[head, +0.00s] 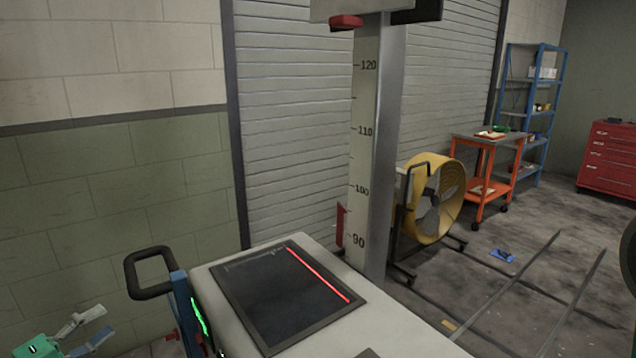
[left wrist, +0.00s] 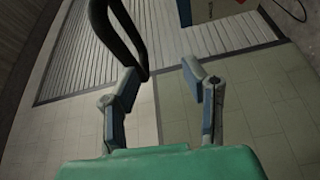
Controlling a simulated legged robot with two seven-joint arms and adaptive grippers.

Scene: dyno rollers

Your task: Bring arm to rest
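My left gripper (head: 92,328) shows at the lower left of the head view, with a green body and grey fingers. In the left wrist view its two fingers (left wrist: 166,72) stand apart with nothing between them. A black loop handle (head: 150,272) on a blue post is to the right of the gripper in the head view. A black handle (left wrist: 118,35) also shows beyond the left finger in the left wrist view; I cannot tell whether it touches. My right gripper is not in view.
A grey console with a dark screen (head: 285,295) stands front centre, beside a tall measuring column (head: 368,150). A yellow fan (head: 435,200), an orange cart (head: 480,170), a blue shelf (head: 535,110) and a red cabinet (head: 608,155) stand to the right. A blue object (head: 502,255) lies on the floor.

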